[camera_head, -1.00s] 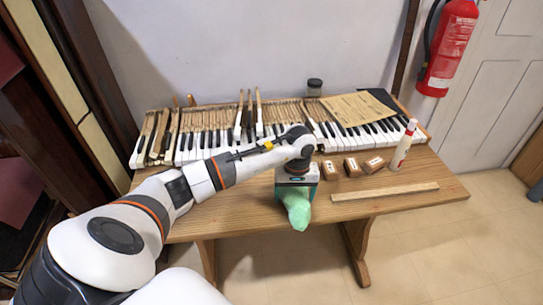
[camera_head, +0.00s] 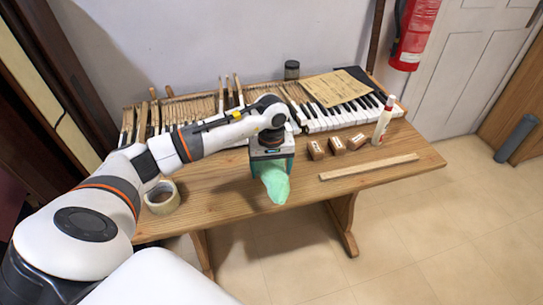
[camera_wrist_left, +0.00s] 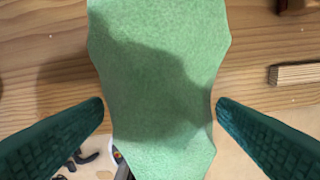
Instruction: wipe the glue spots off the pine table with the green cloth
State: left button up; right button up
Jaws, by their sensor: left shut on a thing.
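My left gripper (camera_head: 271,164) is shut on the green cloth (camera_head: 275,186), at the front middle of the pine table (camera_head: 215,203). The cloth hangs down from the fingers and overlaps the table's front edge in the head view. In the left wrist view the cloth (camera_wrist_left: 160,70) spreads between the two dark green fingers and hides the wood under it. I cannot tell whether it touches the tabletop. Tiny pale specks show on the wood at the left of the wrist view; I cannot tell whether they are glue. My right gripper is not in view.
Piano keys (camera_head: 318,122), a paper sheet (camera_head: 333,87) and a jar (camera_head: 292,70) are behind.

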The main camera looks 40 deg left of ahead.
pick_arm(q)
jog(key=shift+r+p, duration=0.65)
jog(key=shift+r, duration=0.8)
